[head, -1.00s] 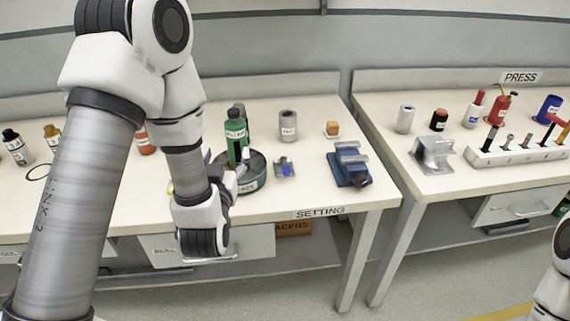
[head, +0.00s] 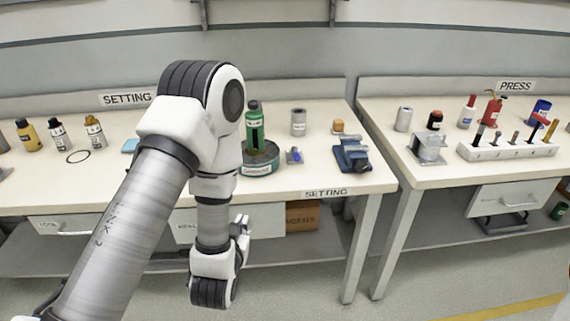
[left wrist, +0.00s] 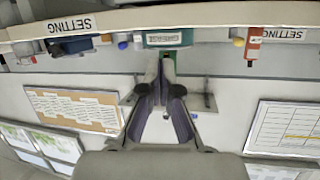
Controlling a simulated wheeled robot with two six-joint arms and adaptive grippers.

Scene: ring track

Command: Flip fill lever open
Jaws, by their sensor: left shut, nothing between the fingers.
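The green bottle (head: 254,128) stands upright in the round dark green base (head: 259,168) near the table's front edge. A fill lever cannot be made out on it. My left gripper (head: 243,224) is in front of the table, below and to the left of the base, partly hidden by its own wrist. In the left wrist view, which shows the bench upside down, its fingers (left wrist: 166,66) are together and empty. They point towards the labelled green base (left wrist: 167,38), with a visible gap before it. My right gripper is not in view.
A blue vise-like block (head: 352,156), a grey cylinder (head: 298,122) and a small blue-and-grey part (head: 294,156) stand to the right of the base. Several bottles stand at the left. The table's front edge and drawers are beside my left arm. A second bench (head: 420,179) stands right.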

